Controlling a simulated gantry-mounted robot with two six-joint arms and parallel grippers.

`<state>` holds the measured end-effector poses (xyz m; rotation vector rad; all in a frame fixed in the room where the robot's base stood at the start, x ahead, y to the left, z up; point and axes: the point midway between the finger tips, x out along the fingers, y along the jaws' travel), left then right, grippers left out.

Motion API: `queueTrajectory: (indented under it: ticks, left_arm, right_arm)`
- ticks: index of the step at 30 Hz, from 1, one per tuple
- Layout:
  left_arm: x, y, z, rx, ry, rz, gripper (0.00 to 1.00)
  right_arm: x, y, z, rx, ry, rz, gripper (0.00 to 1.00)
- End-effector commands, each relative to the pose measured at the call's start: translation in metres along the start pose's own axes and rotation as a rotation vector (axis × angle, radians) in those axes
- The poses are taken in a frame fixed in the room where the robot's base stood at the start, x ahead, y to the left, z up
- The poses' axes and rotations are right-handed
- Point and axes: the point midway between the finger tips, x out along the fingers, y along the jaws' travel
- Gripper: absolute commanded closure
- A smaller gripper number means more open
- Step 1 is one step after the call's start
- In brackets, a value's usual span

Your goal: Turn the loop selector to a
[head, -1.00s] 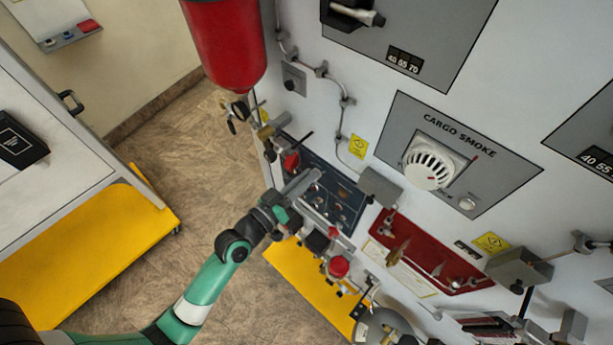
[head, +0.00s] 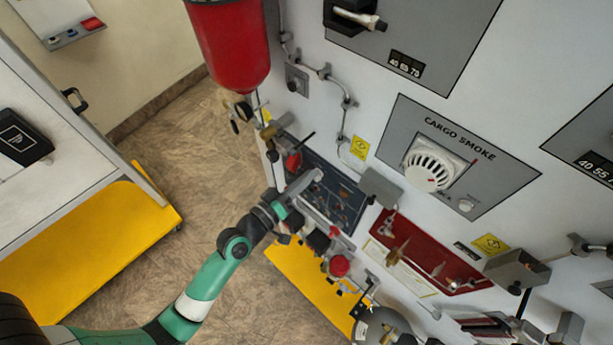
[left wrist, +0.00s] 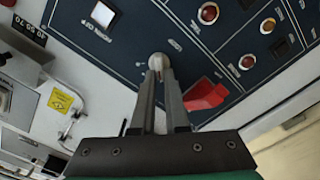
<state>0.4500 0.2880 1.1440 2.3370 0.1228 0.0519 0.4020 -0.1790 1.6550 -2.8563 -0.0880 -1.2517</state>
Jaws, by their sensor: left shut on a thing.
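The loop selector is a small pale knob (left wrist: 159,61) on the dark blue panel (left wrist: 120,58) in the left wrist view. My left gripper (left wrist: 160,73) is shut on it, with both fingertips close around its sides. The fingers hide part of the knob, and I cannot read its setting. In the head view my left gripper (head: 315,175) reaches the dark blue panel (head: 345,190) from the lower left. The knob is too hidden there to make out. My right gripper is not in view.
A red lever (left wrist: 206,95) stands just right of the fingers in the left wrist view. Round indicators (left wrist: 208,13) sit above it. In the head view a red cylinder (head: 228,45) hangs above the panel. A red knob (head: 339,265) is below. Open floor lies left.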

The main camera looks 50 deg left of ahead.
Motion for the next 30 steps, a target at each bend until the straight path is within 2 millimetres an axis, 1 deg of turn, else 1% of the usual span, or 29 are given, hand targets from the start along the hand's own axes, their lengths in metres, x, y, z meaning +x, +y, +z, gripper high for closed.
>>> queueTrajectory:
  ticks: [3, 4, 6, 9, 17, 20, 23, 30]
  left_arm:
    - [0.000, 0.001, -0.001, 0.000, 0.002, 0.001, 1.00]
    - [0.000, 0.001, -0.001, 0.000, 0.002, 0.001, 0.86]
    - [0.000, 0.001, -0.001, 0.000, 0.002, 0.001, 0.74]
    - [0.000, 0.000, -0.001, 0.001, 0.002, 0.001, 0.58]
    - [0.000, 0.000, 0.000, 0.001, 0.001, 0.000, 0.58]
    - [-0.006, -0.001, 0.001, 0.001, 0.001, -0.001, 0.58]
    - [-0.021, -0.003, 0.001, 0.001, 0.002, -0.002, 0.58]
    - [-0.079, -0.005, 0.003, 0.000, 0.003, -0.004, 0.58]
  right_arm:
    - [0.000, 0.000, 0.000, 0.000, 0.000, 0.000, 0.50]
    - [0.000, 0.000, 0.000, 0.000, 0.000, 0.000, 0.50]
    - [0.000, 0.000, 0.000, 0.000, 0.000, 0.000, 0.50]
    - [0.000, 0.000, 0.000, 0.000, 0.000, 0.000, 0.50]
    - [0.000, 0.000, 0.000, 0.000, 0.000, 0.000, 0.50]
    - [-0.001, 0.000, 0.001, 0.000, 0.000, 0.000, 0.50]
    - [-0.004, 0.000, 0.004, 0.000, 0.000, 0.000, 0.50]
    - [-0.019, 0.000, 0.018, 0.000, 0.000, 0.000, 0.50]
